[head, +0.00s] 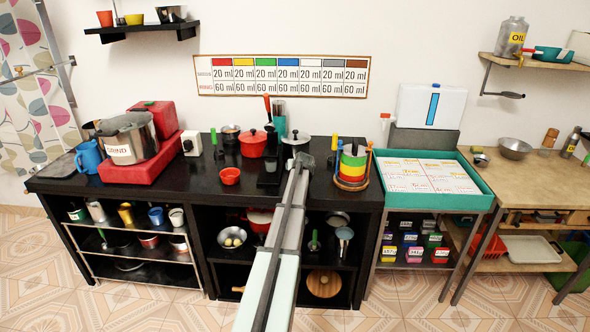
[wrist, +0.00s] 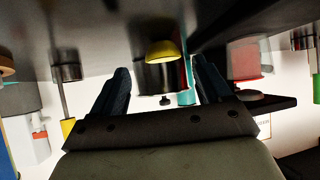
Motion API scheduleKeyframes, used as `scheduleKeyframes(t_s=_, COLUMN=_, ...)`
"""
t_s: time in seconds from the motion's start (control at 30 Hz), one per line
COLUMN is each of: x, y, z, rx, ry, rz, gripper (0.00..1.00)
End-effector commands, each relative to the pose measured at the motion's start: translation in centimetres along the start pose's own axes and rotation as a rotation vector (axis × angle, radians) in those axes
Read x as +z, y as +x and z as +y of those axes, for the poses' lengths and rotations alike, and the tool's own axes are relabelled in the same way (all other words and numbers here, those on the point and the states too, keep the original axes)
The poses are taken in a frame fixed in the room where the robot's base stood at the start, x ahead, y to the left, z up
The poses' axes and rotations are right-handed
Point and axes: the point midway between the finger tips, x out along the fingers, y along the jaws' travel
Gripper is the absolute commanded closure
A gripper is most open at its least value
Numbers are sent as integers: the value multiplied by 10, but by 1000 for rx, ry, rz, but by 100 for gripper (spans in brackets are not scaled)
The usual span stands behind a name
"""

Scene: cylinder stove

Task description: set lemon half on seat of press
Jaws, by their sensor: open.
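The yellow lemon half (wrist: 162,51) shows in the wrist view, which looks upside down, as a small dome shape by the black counter in front of a dark pot. It lies in line with the gap between my fingers, beyond their tips. In the head view it cannot be made out, as my arm covers that spot. My gripper (wrist: 160,80) is open and nothing shows held in it; in the head view its end (head: 304,160) is low over the counter. A black object (head: 268,178) left of my gripper may be the press, but its seat cannot be made out.
A pot with a pale lid (head: 296,137) stands behind my gripper, a red pot (head: 252,145) to its left. A small red bowl (head: 229,176) is farther left.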

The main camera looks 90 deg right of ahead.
Motion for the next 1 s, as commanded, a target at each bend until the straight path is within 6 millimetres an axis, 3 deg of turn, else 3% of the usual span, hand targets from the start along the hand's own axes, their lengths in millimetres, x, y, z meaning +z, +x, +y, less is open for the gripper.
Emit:
scheduleKeyframes(t_s=0.33, x=-4, y=44, z=-4, rx=0, ry=0, rz=0, gripper=23)
scheduleKeyframes(t_s=0.63, x=-3, y=47, z=-4, rx=0, ry=0, rz=0, gripper=23)
scheduleKeyframes(t_s=1.0, x=-3, y=47, z=-4, rx=0, ry=0, rz=0, gripper=58)
